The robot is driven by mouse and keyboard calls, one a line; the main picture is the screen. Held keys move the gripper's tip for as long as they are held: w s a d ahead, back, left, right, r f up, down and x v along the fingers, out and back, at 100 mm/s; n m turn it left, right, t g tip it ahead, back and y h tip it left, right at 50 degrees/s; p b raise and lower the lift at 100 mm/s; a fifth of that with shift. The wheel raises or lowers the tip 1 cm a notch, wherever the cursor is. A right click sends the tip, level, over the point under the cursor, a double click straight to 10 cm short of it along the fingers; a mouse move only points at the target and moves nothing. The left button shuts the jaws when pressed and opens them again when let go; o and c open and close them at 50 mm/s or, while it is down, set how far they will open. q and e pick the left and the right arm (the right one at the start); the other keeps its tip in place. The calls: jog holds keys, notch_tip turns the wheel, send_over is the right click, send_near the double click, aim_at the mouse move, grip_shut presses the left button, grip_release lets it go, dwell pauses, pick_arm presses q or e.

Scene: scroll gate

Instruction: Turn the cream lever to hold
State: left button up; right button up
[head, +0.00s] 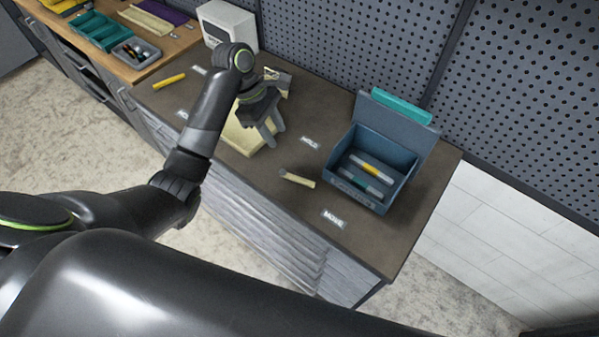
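The cream lever (299,180) lies low on the brown bench top, a short bar with a greyish round end at its left and its cream end pointing right and slightly toward me. The "HOLD" label (310,142) is beyond it and the "MOVE" label (333,218) is nearer, so the bar points between the two. My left gripper (273,131) is above the bench, up and left of the lever and apart from it. Its two grey fingers are spread with nothing visible between them. My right gripper is not in view.
A cream panel (238,137) lies beneath my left gripper. An open blue box (345,186) with pens stands right of the lever. A yellow stick (169,81) and a white box (226,24) are at the back left. A perforated wall (370,40) rises behind.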

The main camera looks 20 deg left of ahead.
pick_arm(q)
jog(key=b, duration=0.4)
send_near(302, 179)
jog(key=p+x, duration=0.2)
jog(key=x, duration=0.5)
jog(key=shift+f, duration=0.1)
jog(key=shift+d+f, duration=0.15)
jog(key=shift+f, duration=0.3)
jog(key=shift+s, duration=0.1)
grip_shut()
